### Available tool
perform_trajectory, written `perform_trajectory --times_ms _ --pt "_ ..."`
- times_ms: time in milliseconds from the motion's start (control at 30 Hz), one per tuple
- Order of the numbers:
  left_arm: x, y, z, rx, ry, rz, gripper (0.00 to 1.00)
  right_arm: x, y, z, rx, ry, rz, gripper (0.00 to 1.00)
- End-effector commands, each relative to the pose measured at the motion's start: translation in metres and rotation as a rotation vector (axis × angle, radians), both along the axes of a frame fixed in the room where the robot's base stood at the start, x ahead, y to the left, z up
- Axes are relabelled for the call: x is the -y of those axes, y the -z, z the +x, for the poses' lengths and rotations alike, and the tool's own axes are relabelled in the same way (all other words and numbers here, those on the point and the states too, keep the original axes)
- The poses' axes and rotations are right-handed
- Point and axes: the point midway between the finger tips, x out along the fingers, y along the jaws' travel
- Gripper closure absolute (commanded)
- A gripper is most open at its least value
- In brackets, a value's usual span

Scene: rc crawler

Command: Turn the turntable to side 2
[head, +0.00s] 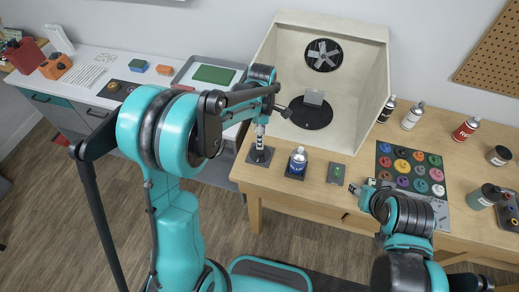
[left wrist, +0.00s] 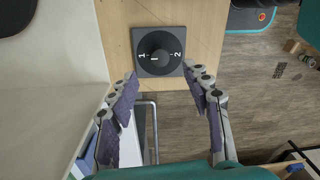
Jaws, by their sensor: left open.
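The turntable (head: 308,115) is a black disc inside the open spray booth, with a grey part (head: 314,97) standing on it. A square dark control plate (head: 266,158) lies on the table at the booth's front left. In the left wrist view it bears a round black knob (left wrist: 160,45) between the marks 1 and 2. A white line on the knob lies between the marks, nearer the 1. My left gripper (left wrist: 160,73) is open and empty, its fingers spread on either side just short of the plate. My right gripper (head: 354,189) is low over the table; its fingers are unclear.
A blue-labelled jar (head: 298,161) and a small dark green-topped pad (head: 336,173) stand right of the control plate. A board of coloured paint pots (head: 410,170) and several spray cans are farther right. The booth wall (head: 265,55) is close to my left arm.

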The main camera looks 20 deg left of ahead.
Motion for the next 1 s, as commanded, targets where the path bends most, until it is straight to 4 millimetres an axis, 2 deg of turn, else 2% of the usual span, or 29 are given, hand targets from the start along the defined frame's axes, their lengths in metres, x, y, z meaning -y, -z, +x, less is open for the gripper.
perform_trajectory --times_ms 433,600,833,867,1000 --pt "0.001 0.066 -0.003 0.001 -0.002 0.0 0.51 0.0 0.016 0.0 0.0 0.0 0.0 0.6" --pt "0.001 0.075 -0.003 0.001 -0.002 0.0 0.51 0.0 0.018 0.0 0.0 0.0 0.0 0.6" --pt "0.001 0.076 -0.003 0.001 -0.001 0.0 0.51 0.0 0.017 0.0 0.0 0.0 0.0 0.6" --pt "0.001 0.076 -0.003 0.001 -0.001 0.0 0.56 0.0 0.017 0.0 0.0 0.0 0.0 0.6" --pt "0.001 0.075 -0.003 0.001 -0.001 0.0 0.93 0.0 0.017 0.0 0.0 0.0 0.0 0.6"
